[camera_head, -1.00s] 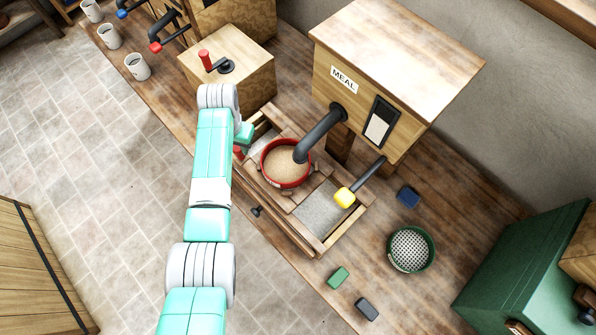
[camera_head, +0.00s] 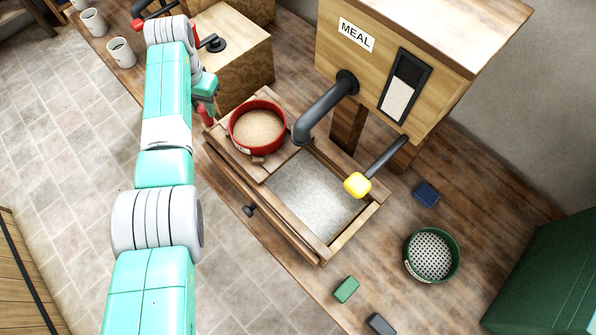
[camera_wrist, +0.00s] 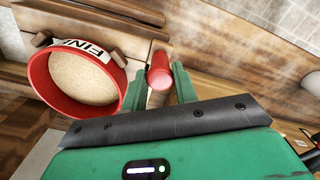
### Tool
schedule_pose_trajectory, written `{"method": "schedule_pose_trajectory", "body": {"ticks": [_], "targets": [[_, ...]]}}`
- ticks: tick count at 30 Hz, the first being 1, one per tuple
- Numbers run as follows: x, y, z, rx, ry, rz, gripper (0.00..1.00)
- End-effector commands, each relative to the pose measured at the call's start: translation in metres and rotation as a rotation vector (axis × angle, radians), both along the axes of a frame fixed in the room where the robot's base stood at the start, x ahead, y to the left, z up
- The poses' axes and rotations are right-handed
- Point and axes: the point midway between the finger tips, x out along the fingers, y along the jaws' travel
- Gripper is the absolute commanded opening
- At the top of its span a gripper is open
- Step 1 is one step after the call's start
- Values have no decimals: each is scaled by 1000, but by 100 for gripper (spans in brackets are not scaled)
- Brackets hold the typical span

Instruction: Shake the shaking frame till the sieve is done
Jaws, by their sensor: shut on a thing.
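The shaking frame is a wooden carriage (camera_head: 267,168) on a wooden box with a pale, mealy floor (camera_head: 312,192). It sits at the left end of the box. A red sieve (camera_head: 232,130) with tan meal inside rests in it, left of the grey spout's mouth. The wrist view shows the sieve (camera_wrist: 40,85) with a label starting "FIN". My gripper (camera_head: 207,104) is at the frame's left end, shut on a red handle (camera_wrist: 159,72). In the wrist view, the green fingers (camera_wrist: 163,84) stand on both sides of the handle.
The MEAL bin (camera_head: 440,75) has a grey spout (camera_head: 325,108) and a yellow-ended lever (camera_head: 358,185). A green-rimmed sieve (camera_head: 432,254), a blue block (camera_head: 425,194), a green block (camera_head: 346,289) and a dark block (camera_head: 381,324) lie right. Mugs (camera_head: 121,52) stand back left.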

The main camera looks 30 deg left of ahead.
Motion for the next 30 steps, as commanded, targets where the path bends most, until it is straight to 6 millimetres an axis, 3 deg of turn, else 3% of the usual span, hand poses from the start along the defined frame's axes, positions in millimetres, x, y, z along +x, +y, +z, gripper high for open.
{"method": "schedule_pose_trajectory", "body": {"ticks": [30], "targets": [[6, 19, -3, -1, -1, 0, 12]]}}
